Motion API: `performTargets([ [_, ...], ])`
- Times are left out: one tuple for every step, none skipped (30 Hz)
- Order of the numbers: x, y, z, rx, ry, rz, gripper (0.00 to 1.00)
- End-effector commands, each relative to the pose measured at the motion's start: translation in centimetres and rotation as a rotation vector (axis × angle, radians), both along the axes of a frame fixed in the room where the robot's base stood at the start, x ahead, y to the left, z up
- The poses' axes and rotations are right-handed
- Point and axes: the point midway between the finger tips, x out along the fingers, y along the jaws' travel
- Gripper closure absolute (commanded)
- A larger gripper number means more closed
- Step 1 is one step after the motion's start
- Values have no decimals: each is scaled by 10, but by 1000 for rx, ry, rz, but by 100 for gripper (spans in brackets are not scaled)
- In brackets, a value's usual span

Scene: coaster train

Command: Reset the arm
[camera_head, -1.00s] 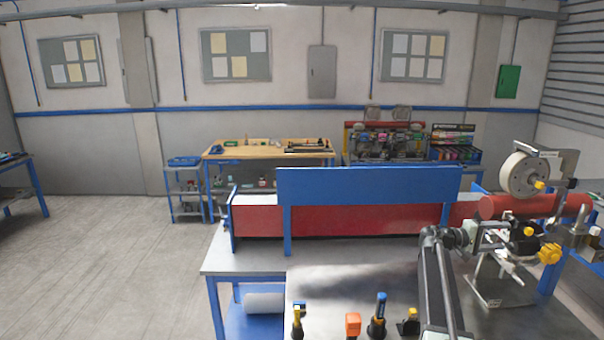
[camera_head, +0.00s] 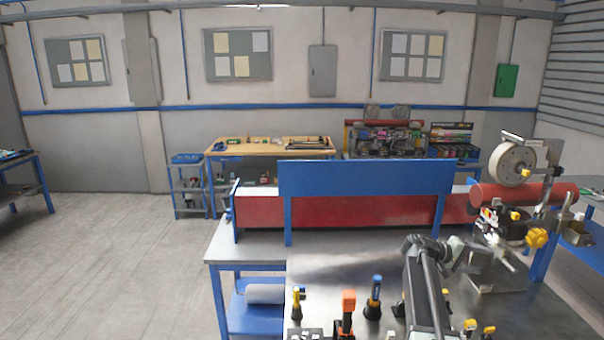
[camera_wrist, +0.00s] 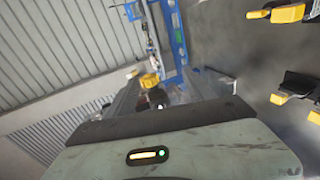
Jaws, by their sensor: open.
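My gripper (camera_head: 508,254) is at the end of my arm, right of centre in the head view, above the grey metal bench top. It points right, in front of the machine with the yellow knob (camera_head: 536,238). In the wrist view my gripper's pale body fills the bottom, and its jaws (camera_wrist: 165,92) stand apart with nothing clearly held between them. The yellow knob also shows past the jaws in the wrist view (camera_wrist: 149,80). The fingertips are small and blurred.
A red roller (camera_head: 530,194) and a white reel (camera_head: 517,169) are on the machine at the right. A blue panel (camera_head: 367,190) stands along the bench's back. Orange-topped (camera_head: 348,303) and blue-topped (camera_head: 374,292) tools stand at the front. Open floor lies left.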

Motion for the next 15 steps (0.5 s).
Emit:
performTargets([
  [-6, 16, -17, 40, -11, 5, 38],
  [-8, 25, -26, 70, -20, 7, 38],
  [-12, 39, -39, 110, -30, 10, 38],
  [-15, 49, -48, 142, -38, 10, 38],
  [-18, 61, -59, 177, -45, 13, 38],
  [-22, 79, -75, 229, -55, 18, 38],
  [-27, 93, -87, 270, -62, 20, 38],
  [-31, 110, -101, 318, -69, 22, 38],
  [-38, 135, -120, 386, -78, 28, 38],
  [-45, 154, -135, 441, -82, 31, 38],
  [-51, 176, -150, 499, -86, 36, 38],
  [-61, 205, -169, 577, -89, 40, 38],
  [-68, 227, -182, 636, -90, 45, 38],
  [-76, 249, -195, 695, -88, 49, 38],
  [-87, 279, -210, 775, -84, 54, 38],
])
